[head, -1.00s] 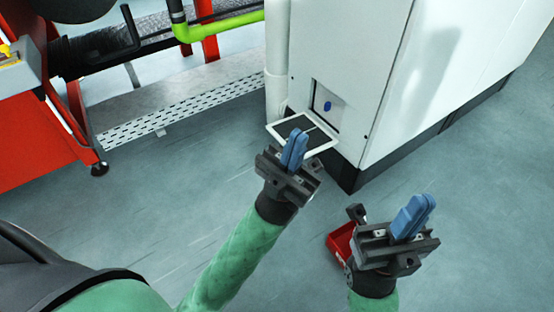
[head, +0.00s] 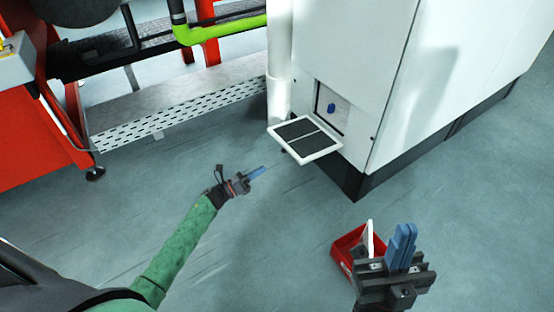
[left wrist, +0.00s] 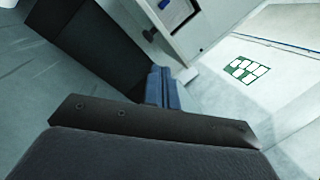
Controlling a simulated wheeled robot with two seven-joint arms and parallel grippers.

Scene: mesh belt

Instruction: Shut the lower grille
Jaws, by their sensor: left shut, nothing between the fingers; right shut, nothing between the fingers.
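The lower grille (head: 302,149), a white frame with dark mesh in two panels, stands open. It juts out from the low opening (head: 328,105) in the white cabinet (head: 345,45). A blue round part (head: 331,107) shows inside the opening. My left gripper (head: 259,171) is shut and empty, left of the grille and apart from it in the head view; its blue fingers also show in the left wrist view (left wrist: 161,88). My right gripper (head: 404,240) is shut and empty at the lower right, away from the grille.
A red bin (head: 341,250) with a white piece in it sits on the floor beside my right gripper. A white pipe (head: 279,85) runs down the cabinet's left corner. A red machine (head: 35,145) stands at the left. Open floor lies in front.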

